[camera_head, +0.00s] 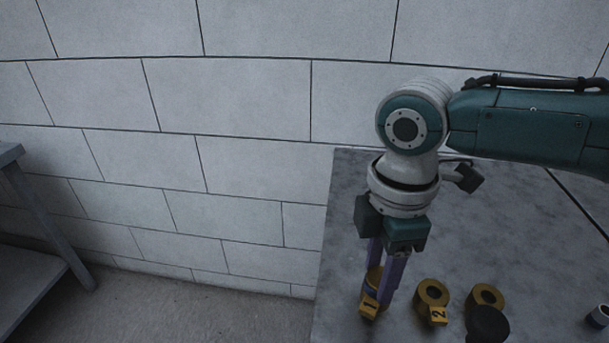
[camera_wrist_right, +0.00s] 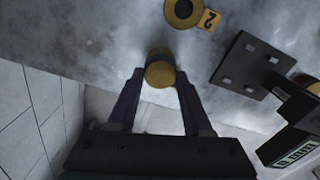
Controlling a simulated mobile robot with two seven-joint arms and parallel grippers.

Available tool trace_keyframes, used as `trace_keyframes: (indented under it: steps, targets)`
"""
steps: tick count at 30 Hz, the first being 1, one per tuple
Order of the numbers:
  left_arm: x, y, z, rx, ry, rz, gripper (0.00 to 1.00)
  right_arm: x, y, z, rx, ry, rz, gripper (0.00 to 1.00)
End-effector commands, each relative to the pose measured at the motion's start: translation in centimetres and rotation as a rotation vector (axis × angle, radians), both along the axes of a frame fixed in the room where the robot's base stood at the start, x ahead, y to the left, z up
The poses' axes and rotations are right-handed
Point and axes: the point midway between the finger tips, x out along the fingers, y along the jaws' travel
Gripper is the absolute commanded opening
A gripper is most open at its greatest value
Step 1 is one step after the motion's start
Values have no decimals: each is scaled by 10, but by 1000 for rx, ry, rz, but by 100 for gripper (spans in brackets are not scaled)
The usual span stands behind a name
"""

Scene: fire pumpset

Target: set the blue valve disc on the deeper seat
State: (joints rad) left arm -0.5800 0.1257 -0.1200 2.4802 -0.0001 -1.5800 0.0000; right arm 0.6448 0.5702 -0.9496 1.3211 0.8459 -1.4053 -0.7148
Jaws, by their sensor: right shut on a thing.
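My right gripper (camera_head: 380,287) comes down from above over the seat with the number 1 tag (camera_head: 369,306), near the table's left edge. Its purple fingers are shut on a brass-topped round piece, the blue valve disc (camera_head: 373,277), with a bluish band low on it. The disc also shows between the fingertips in the right wrist view (camera_wrist_right: 160,74). The fingers partly hide the disc and seat 1, so I cannot tell whether they touch. Brass ring seat 2 (camera_head: 432,292) stands to the right, with an open bore. My left gripper is not in view.
Another brass ring (camera_head: 486,296) stands right of seat 2, with a dark round object (camera_head: 488,324) in front. A small banded cylinder (camera_head: 599,317) is at the right edge. The grey table (camera_head: 500,235) is clear behind these. A metal bench (camera_head: 40,230) stands left.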

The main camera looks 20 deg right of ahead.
Motion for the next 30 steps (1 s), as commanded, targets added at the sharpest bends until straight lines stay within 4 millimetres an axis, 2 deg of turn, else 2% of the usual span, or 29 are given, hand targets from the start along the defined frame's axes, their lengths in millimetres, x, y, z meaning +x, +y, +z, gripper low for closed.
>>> trace_keyframes:
  steps: [6,7,15,24,26,30]
  targets:
    - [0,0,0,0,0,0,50,0,0,0,0,-1,0,0]
    - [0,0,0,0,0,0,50,0,0,0,0,-1,0,53]
    - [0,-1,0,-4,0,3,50,0,0,0,0,0,0,84]
    - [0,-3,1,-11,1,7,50,0,0,3,0,0,0,85]
    - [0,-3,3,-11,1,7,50,0,0,8,1,-1,1,85]
    - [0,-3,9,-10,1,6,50,1,0,33,1,-3,1,85]
